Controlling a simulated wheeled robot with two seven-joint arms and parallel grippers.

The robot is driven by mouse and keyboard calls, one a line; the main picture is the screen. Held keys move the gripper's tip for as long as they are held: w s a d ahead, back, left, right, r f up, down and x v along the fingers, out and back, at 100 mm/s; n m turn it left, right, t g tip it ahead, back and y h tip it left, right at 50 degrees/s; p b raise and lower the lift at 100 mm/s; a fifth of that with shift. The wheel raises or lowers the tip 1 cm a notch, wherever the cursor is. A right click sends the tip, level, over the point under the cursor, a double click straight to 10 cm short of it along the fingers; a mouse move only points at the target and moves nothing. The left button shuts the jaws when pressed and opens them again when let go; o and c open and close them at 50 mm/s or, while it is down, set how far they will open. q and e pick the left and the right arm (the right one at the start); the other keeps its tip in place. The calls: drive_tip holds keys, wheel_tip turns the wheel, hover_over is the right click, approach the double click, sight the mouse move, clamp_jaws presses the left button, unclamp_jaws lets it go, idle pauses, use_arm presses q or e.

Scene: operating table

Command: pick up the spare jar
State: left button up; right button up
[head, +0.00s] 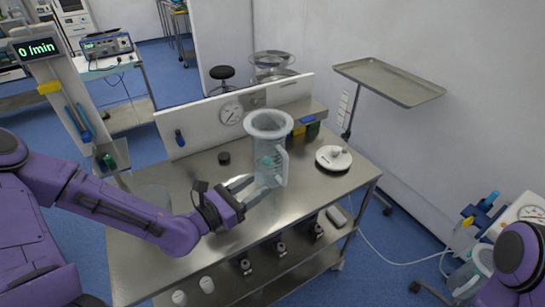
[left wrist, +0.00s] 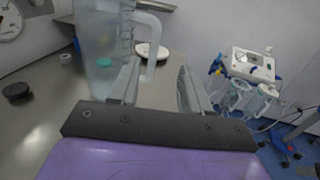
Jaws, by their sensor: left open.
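The spare jar, a tall clear jar (head: 270,155) with a wide pale rim and a side handle, stands upright on the steel table (head: 205,245). A green thing shows through its wall. In the left wrist view the jar (left wrist: 98,45) is at upper left, its handle toward the middle. My left gripper (head: 252,190) is open and empty, low beside the jar on its near side. In the left wrist view its fingers (left wrist: 160,82) are apart, with the handle showing between and beyond them. Contact cannot be told. My right gripper is out of view; only part of that arm shows.
A white lid-like disc (head: 333,159) lies right of the jar. A small black cap (head: 224,158) lies left of it. A white panel with a gauge (head: 231,113) runs along the back edge. A tray stand (head: 390,80) is behind right.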

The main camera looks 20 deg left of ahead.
sight(271, 155)
use_arm(q)
drive_tip(key=p+x, duration=0.1)
drive_tip(key=x, duration=0.9)
drive_tip(key=shift+w+a+f, duration=0.2)
drive_tip(key=shift+w+a, duration=0.15)
drive_tip(key=shift+w, duration=0.05)
drive_tip(key=shift+s+r, duration=0.1)
drive_tip(key=shift+s, duration=0.05)
drive_tip(key=c, duration=0.3)
clamp_jaws()
